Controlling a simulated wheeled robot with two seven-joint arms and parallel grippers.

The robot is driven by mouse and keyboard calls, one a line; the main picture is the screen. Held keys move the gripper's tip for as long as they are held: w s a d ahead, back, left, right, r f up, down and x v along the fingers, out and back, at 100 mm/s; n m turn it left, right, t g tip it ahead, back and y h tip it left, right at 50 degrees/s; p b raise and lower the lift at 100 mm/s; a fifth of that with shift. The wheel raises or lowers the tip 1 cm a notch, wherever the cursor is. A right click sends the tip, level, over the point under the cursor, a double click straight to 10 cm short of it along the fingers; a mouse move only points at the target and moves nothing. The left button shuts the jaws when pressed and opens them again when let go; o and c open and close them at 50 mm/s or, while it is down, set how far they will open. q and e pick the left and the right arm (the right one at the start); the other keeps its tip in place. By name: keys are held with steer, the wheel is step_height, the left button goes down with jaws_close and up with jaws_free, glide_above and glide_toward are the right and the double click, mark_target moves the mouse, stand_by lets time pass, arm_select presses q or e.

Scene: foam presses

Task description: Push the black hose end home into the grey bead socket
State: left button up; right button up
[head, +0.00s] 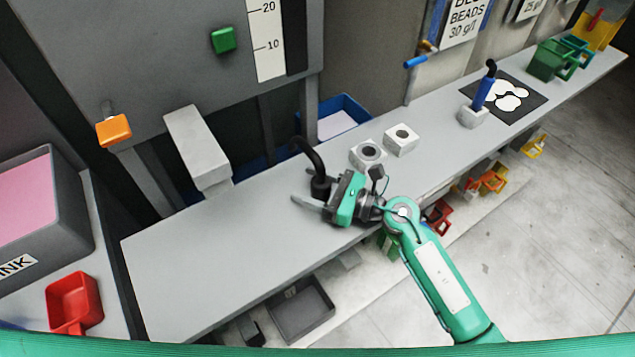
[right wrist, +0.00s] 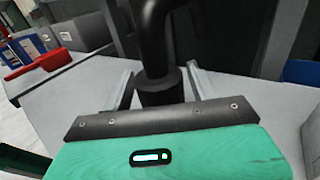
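The black hose end (head: 320,187) is a thick dark collar with a curved hose rising from it. It stands roughly upright over the bench; whether it touches the top is unclear. My right gripper (head: 308,188) is around it, one finger on each side. In the right wrist view the collar (right wrist: 160,90) sits between the fingers with narrow gaps, so the gripper looks open. Two pale grey blocks with round openings, a ringed one (head: 369,165) and a darker-holed one (head: 403,149), stand just beyond; which is the bead socket I cannot tell. My left gripper is out of view.
A blue-bodied piece with a black top (head: 484,92) stands in another block farther right, near a black mat (head: 535,96). A grey press arm (head: 197,145) overhangs the bench's back edge. The bench's left end (head: 190,250) is clear. A red bin (head: 73,300) lies at far left.

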steer(key=shift+w, duration=0.15)
steer(key=c, duration=1.1)
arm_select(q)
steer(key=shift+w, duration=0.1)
arm_select(e)
steer(key=shift+o, duration=0.2)
